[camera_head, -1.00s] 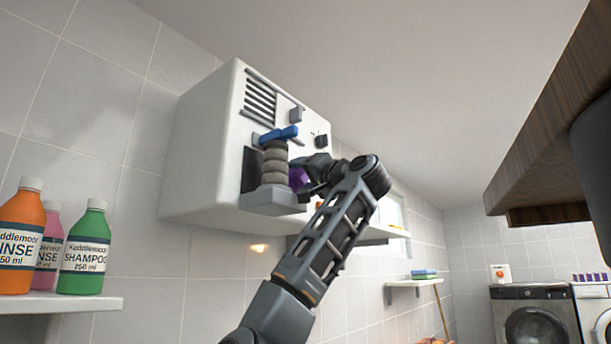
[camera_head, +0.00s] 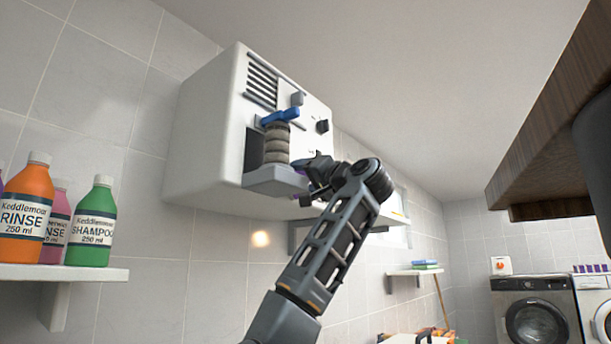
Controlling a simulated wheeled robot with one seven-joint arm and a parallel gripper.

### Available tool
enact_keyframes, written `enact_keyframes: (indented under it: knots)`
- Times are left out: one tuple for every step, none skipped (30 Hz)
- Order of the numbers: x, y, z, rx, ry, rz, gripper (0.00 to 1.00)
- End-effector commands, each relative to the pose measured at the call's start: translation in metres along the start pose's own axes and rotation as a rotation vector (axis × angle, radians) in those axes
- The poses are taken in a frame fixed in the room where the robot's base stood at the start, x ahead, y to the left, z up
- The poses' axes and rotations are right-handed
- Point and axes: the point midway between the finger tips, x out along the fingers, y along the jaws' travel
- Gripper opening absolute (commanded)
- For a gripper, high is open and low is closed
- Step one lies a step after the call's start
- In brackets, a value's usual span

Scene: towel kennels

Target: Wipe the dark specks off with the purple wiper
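My gripper (camera_head: 312,172) is at the front of a white wall-mounted box (camera_head: 210,140), beside the right end of its grey tray (camera_head: 275,181). Small bits of purple, likely the purple wiper (camera_head: 301,171), show right at my gripper; the rest is hidden behind the gripper and wrist. The fingertips are too small and dark to tell whether they are shut on it. The box front has a slotted vent (camera_head: 262,86), a blue lever (camera_head: 280,117), a stack of beige rings (camera_head: 277,143) and a dark knob (camera_head: 322,126). I cannot make out dark specks clearly.
A shelf (camera_head: 90,273) with orange (camera_head: 27,215), pink and green bottles (camera_head: 92,222) is at the left. A wooden overhead edge (camera_head: 560,140) juts in at the right. Washing machines (camera_head: 535,312) stand far back right. Open air lies right of my arm.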

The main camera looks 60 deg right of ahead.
Motion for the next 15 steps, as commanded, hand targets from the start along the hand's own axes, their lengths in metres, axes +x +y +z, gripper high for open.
enact_keyframes:
  knots:
    - [-0.002, 0.005, 0.005, -0.001, 0.000, 0.000, 0.41]
    - [-0.002, 0.006, 0.006, -0.001, 0.000, 0.000, 0.41]
    - [-0.002, 0.006, 0.007, -0.001, -0.001, 0.000, 0.41]
    - [-0.002, 0.007, 0.008, -0.001, -0.001, 0.000, 0.41]
    - [-0.002, 0.007, 0.008, -0.001, -0.001, 0.000, 0.41]
    - [-0.002, 0.006, 0.008, -0.001, -0.002, 0.001, 0.41]
    - [-0.001, 0.005, 0.007, -0.001, -0.003, 0.001, 0.41]
    - [-0.001, 0.005, 0.006, -0.001, -0.003, 0.001, 0.41]
    - [0.000, 0.003, 0.005, -0.001, -0.004, 0.001, 0.41]
    - [0.001, 0.002, 0.003, -0.001, -0.004, 0.001, 0.41]
    - [0.002, 0.000, 0.002, -0.001, -0.004, 0.001, 0.41]
    - [0.003, -0.002, -0.001, -0.002, -0.004, 0.001, 0.41]
    - [0.004, -0.004, -0.003, -0.002, -0.004, 0.001, 0.41]
    - [0.005, -0.005, -0.004, -0.002, -0.004, 0.001, 0.41]
    - [0.006, -0.008, -0.007, -0.001, -0.004, 0.001, 0.41]
